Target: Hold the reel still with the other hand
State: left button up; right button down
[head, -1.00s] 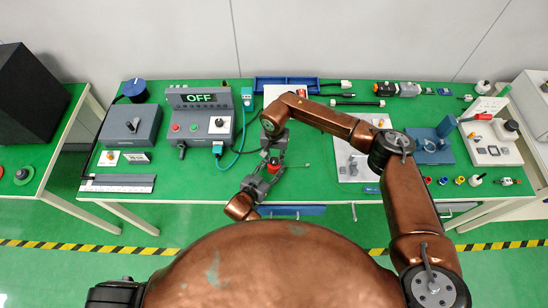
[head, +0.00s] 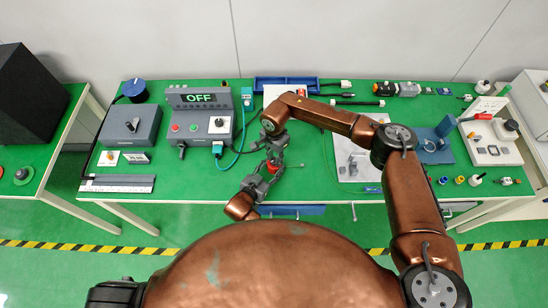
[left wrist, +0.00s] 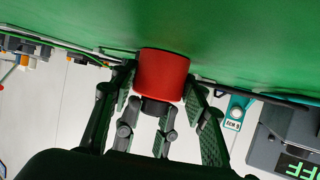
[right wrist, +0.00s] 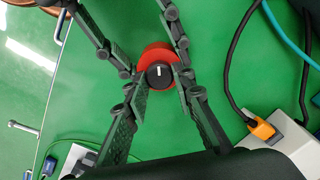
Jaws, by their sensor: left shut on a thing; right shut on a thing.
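The reel (head: 274,168) is a short red cylinder standing on the green table; it fills the middle of the left wrist view (left wrist: 162,72). A black knob with a white line (right wrist: 158,76) is on its top in the right wrist view. My left gripper (head: 269,177) comes in low from the front, with its fingers shut on both sides of the red reel. My right gripper (head: 274,152) comes from above, with its fingers shut on the black knob. In the head view the grippers partly hide the reel.
A grey control box with an OFF display (head: 200,98) stands left of the grippers, with a teal cable (head: 239,143) running near them. A blue tray (head: 286,82) lies behind. Table is clear just right of the reel.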

jog(key=m, duration=0.5)
jog(key=shift+m, duration=0.3)
jog(key=m, duration=1.2)
jog(key=shift+s+m, duration=0.1)
jog(key=shift+m, duration=0.2)
pick_arm(q)
jog(key=shift+f, duration=0.1)
pick_arm(e)
jog(key=m, duration=0.5)
jog(key=shift+m, duration=0.7)
jog(key=c, duration=1.6)
grip_release()
